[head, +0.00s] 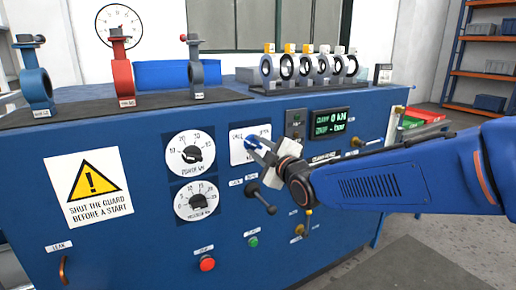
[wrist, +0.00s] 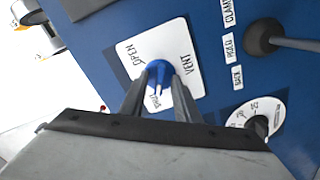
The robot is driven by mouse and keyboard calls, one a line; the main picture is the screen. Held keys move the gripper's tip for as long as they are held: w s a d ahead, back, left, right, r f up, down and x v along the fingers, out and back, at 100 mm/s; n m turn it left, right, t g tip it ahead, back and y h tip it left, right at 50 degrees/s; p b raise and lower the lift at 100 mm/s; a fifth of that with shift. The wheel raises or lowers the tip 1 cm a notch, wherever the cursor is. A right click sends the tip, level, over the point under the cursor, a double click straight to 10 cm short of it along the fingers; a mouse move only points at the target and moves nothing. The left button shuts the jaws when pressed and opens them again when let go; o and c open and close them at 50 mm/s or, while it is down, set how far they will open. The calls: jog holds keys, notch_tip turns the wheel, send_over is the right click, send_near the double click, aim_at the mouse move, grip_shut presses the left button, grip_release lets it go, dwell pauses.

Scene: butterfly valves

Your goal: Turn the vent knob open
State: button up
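The blue vent knob (wrist: 159,72) sits on a white plate (wrist: 187,50) marked OPEN, SHUT and VENT in the wrist view. Its white pointer line points toward the SHUT word. My gripper (wrist: 160,82) has one finger on each side of the knob, with space between the fingers. I cannot tell whether either fingertip touches it. In the head view my gripper (head: 258,148) is at the white plate (head: 240,150) on the blue cabinet front, and it mostly hides the knob.
A black lever (head: 262,199) sticks out just below the plate; it also shows in the wrist view (wrist: 265,37). Two dials (head: 190,153) are to the left. A red button (head: 207,263) and a green button (head: 253,242) are lower. Valves (head: 123,75) stand on top.

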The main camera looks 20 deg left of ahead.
jog(key=shift+c, duration=0.2)
grip_shut()
jog(key=shift+m, duration=0.4)
jog(key=m, duration=0.5)
jog(key=shift+m, duration=0.3)
jog(key=m, duration=1.1)
jog(key=shift+w+m, duration=0.1)
jog(key=shift+m, duration=0.3)
jog(key=m, duration=0.5)
jog(key=shift+d+m, duration=0.1)
jog(key=shift+m, duration=0.2)
